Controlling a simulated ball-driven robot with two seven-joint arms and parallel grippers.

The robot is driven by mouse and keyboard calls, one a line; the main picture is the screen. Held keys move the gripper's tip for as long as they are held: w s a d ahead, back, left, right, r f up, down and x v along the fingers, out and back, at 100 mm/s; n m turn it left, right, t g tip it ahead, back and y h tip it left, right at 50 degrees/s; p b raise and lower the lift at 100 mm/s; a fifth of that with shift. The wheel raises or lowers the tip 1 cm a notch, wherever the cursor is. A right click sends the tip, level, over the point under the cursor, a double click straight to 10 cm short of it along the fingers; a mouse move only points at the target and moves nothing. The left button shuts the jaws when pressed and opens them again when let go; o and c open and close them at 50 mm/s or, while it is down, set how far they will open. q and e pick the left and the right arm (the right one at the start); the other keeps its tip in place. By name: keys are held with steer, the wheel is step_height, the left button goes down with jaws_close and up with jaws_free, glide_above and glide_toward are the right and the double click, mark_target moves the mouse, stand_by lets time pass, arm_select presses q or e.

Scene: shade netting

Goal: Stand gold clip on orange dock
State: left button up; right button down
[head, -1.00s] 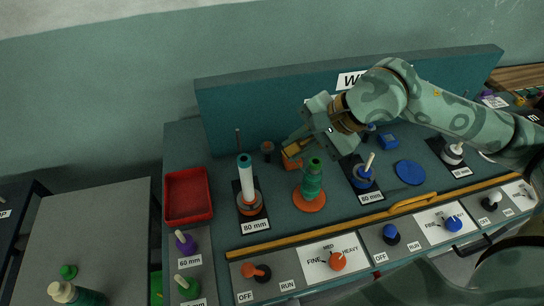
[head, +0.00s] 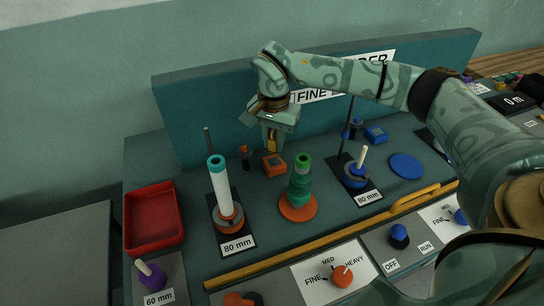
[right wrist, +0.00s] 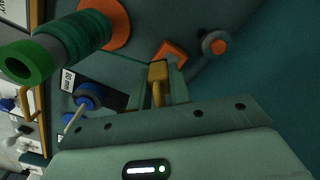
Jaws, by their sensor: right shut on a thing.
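My right gripper (head: 271,132) is shut on the gold clip (head: 272,145), which hangs roughly upright below the jaws. The orange dock (head: 275,169), a small orange block with a grey top, sits on the bench just below the clip. In the right wrist view, the clip (right wrist: 158,72) shows between the fingers (right wrist: 160,90), with the orange dock (right wrist: 170,51) just beyond it. A gap seems to show between clip and dock, but I cannot tell its exact size. My left gripper is not in view.
A green spool (head: 301,185) on an orange disc stands close in front of the dock. A white post with a teal top (head: 219,185) stands to the left. A small post with an orange top (head: 244,152) is beside the dock. The back panel (head: 200,105) rises behind.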

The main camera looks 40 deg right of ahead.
steer(key=b, duration=0.1)
glide_above(274, 162)
step_height(274, 162, down, 4)
steer(key=shift+s+a+f, duration=0.1)
steer(key=shift+s, duration=0.05)
steer(key=f+b, duration=0.1)
steer(key=f, duration=0.1)
steer(key=f+b, duration=0.1)
steer(key=shift+w+f, duration=0.2)
steer(key=shift+f, duration=0.15)
steer(key=shift+r, duration=0.2)
steer(key=c, duration=1.3)
jaws_free()
steer(key=shift+f, duration=0.2)
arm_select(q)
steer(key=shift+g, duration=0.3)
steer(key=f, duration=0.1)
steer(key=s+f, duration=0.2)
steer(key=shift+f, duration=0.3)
arm_select(e)
steer(key=shift+r, duration=0.1)
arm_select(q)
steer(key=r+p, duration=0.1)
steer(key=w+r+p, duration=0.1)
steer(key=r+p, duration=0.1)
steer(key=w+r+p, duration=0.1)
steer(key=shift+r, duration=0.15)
arm_select(e)
step_height(274, 162, up, 12)
steer(key=shift+r, duration=0.1)
